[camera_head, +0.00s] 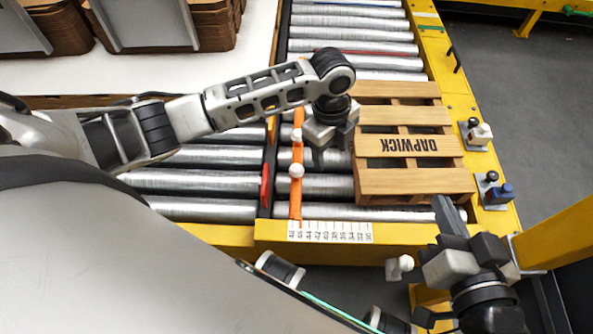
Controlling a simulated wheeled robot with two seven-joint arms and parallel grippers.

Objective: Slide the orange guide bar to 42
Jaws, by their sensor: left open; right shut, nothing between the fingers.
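The orange guide bar (297,196) runs front to back over the rollers, left of the pallet. It carries two white knobs, a nearer one (296,171) and a farther one (296,135). Its near end meets the left end of the white number scale (332,232), whose small digits are hard to read. My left gripper (318,158) is open and points down just right of the bar, near the knobs. I cannot tell whether it touches the bar. My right gripper (441,208) is shut and empty, near the pallet's front right corner.
A wooden pallet (410,185) marked DAPWICK sits on the rollers right of the bar. A red-edged divider (265,185) stands close on the left. Control boxes (494,190) sit on the yellow right rail. A white knob (398,266) projects from the front.

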